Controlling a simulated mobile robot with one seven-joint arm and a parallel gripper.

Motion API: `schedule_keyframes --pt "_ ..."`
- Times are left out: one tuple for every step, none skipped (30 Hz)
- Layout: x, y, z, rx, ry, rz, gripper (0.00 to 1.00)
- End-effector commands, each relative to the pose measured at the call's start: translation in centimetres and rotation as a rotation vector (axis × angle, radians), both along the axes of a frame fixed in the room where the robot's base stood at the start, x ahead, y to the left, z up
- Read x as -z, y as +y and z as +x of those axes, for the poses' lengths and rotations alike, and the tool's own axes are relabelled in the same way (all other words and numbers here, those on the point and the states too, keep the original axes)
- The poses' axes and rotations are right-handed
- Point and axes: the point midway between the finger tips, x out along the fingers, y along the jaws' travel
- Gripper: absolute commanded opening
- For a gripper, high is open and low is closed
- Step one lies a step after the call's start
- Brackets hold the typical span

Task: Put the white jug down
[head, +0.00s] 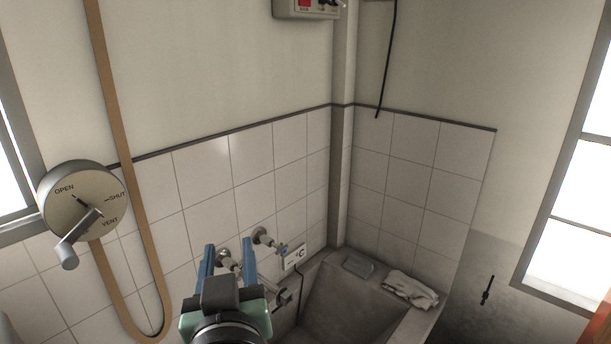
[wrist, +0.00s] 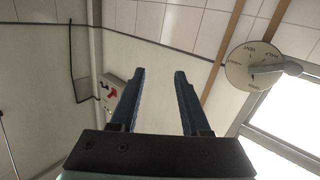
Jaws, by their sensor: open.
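My gripper (head: 228,246) is raised in front of the tiled wall, left of the concrete washtub. Its two blue fingers stand apart and point upward in the head view. In the wrist view the gripper (wrist: 160,74) is open, with only bare wall between the fingers. No white jug can be made out in either view. The washtub (head: 345,302) sits in the corner, and its near part is cut off by the lower frame edge.
Taps (head: 264,238) stick out of the wall just beyond my gripper. A folded cloth (head: 410,289) and a grey block (head: 358,265) lie on the tub's rim. A round dial with a lever (head: 82,201) and a tan hose (head: 118,130) are at the left.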

Motion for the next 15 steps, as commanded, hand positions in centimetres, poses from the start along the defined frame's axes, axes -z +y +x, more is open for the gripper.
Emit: schedule_keyframes --pt "-5.3 -1.8 -0.2 0.038 -0.133 0.035 0.47" --pt "-8.2 -2.8 -0.6 0.058 -0.208 0.054 0.47" --pt "-11.8 -4.0 -1.4 0.081 -0.306 0.077 0.47" --pt "-14.3 -4.9 -2.2 0.097 -0.376 0.092 0.47" --pt "-16.7 -5.7 -3.1 0.111 -0.443 0.107 0.47" --pt "-19.4 -6.8 -4.4 0.127 -0.527 0.122 0.47" --pt "-21.3 -7.4 -5.4 0.138 -0.585 0.132 0.47" --pt "-22.9 -8.0 -6.4 0.147 -0.637 0.140 0.47" --pt "-24.7 -8.6 -7.7 0.157 -0.698 0.150 0.47" --pt "-25.8 -9.0 -8.6 0.163 -0.738 0.155 0.47" --pt "-26.7 -9.4 -9.4 0.168 -0.772 0.159 0.47" --pt "-27.7 -9.7 -10.2 0.172 -0.808 0.162 0.47" --pt "-28.2 -9.9 -10.7 0.175 -0.828 0.166 0.47" --pt "-28.6 -10.0 -11.1 0.177 -0.843 0.167 0.47" --pt "-28.9 -10.1 -11.4 0.179 -0.858 0.169 0.47"
